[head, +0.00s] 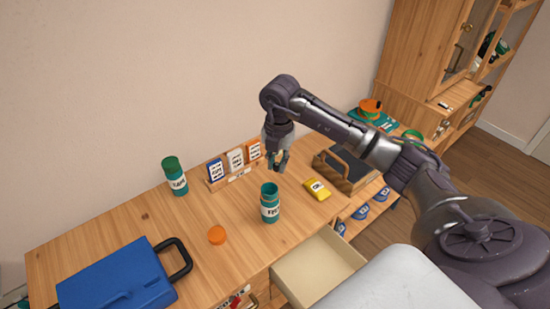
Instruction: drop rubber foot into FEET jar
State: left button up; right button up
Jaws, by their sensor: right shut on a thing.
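The FEET jar (270,206) is a teal jar with a white label. It stands upright on the wooden desk with its top open. An orange lid (217,235) lies on the desk to its left. My right gripper (279,166) points down, just above the jar in the picture and slightly to its right. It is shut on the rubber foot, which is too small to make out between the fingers. My left gripper is not in view.
A green-lidded jar (175,177) stands at the back left, near a rack of cards (230,177). A blue case (120,280) lies front left. A yellow box (317,189) and a wooden-sided box (347,168) are right. An open drawer (315,268) juts out in front.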

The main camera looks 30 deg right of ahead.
aim_at(276, 164)
jog(key=f, duration=0.1)
jog(key=f+b, duration=0.2)
jog(key=f, duration=0.1)
jog(key=shift+w, duration=0.35)
jog(key=shift+s+r, duration=0.15)
jog(key=o, duration=0.8)
notch_tip(276, 164, up, 12)
jog(key=shift+d+f, duration=0.1)
